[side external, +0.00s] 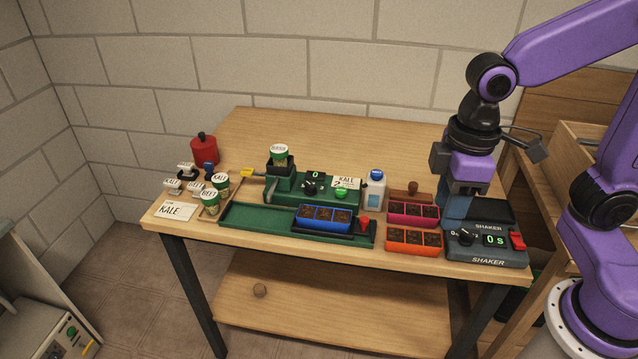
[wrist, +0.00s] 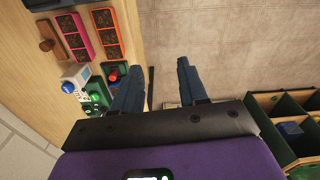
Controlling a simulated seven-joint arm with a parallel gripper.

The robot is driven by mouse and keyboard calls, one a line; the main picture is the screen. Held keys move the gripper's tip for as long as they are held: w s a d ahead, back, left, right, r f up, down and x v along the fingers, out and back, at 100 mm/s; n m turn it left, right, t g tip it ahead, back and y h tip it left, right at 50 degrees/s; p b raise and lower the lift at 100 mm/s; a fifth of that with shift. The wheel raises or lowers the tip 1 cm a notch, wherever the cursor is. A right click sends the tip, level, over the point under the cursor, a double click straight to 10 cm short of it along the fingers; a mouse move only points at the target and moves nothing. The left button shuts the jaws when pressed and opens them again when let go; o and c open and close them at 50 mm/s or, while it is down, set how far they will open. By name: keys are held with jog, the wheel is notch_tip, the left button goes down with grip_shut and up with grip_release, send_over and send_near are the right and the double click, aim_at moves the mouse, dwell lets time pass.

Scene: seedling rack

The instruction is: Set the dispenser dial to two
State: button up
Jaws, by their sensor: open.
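The green dispenser (side external: 283,186) stands at the back middle of the table. Its small display reads 0, and its black dial (side external: 310,187) sits just below the display. A jar labelled BEET (side external: 279,154) stands on top of the dispenser at its left. My gripper (side external: 455,215) is at the table's right side, by the shaker and well to the right of the dial. In the wrist view my gripper (wrist: 158,88) shows two blue fingers apart with nothing between them. Part of the dispenser (wrist: 97,93) shows there at the left; the dial's setting is too small to read.
The shaker (side external: 488,254), with its own dial and a 0 s display, is at the front right. A pink tray (side external: 415,224), an orange tray (side external: 413,249) and a white bottle (side external: 374,193) stand between my gripper and the dispenser. A blue tray (side external: 323,226) sits in front of it.

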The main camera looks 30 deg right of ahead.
jog(key=w+a+r+m, duration=0.1)
jog(key=w+a+m, duration=0.15)
jog(key=w, duration=0.65)
jog(key=w+a+r+m, duration=0.15)
jog(key=w+a, duration=0.25)
jog(key=w, duration=0.5)
jog(key=m, duration=0.5)
send_over(313, 186)
notch_tip(313, 186, down, 3)
notch_tip(313, 186, down, 17)
jog(key=shift+r, duration=0.2)
grip_shut()
